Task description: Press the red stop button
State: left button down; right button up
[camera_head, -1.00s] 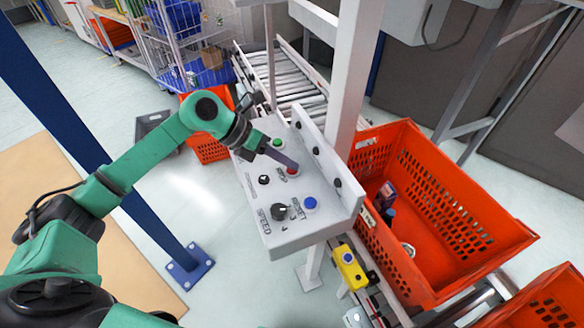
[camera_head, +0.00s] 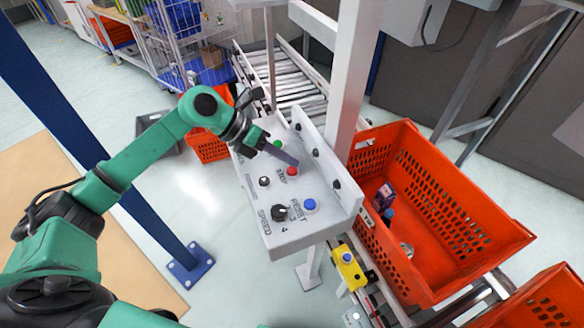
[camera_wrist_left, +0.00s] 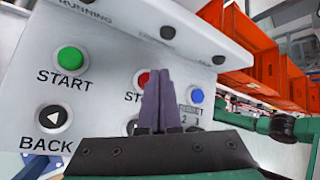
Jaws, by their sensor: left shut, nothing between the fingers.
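The red stop button (camera_head: 292,171) sits on the sloped face of a light grey control panel (camera_head: 290,236), in its upper middle. My left gripper (camera_head: 297,163) is shut and empty, its fingertips just above and beside the red button in the head view. In the left wrist view the shut fingers (camera_wrist_left: 158,76) partly cover the red button (camera_wrist_left: 143,79) and its label. I cannot tell whether the tips touch the panel. My right gripper is not in view.
The panel also has a green start button (camera_head: 277,145), a blue button (camera_head: 310,204) and black knobs (camera_head: 279,213). A raised wall edges its right side. An orange tote (camera_head: 465,225) stands right of it. A blue post (camera_head: 150,215) stands left.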

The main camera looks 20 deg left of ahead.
aim_at(287, 171)
pick_arm(q)
notch_tip(287, 171, up, 5)
jog(key=p, duration=0.3)
dwell(0.4)
dwell(0.4)
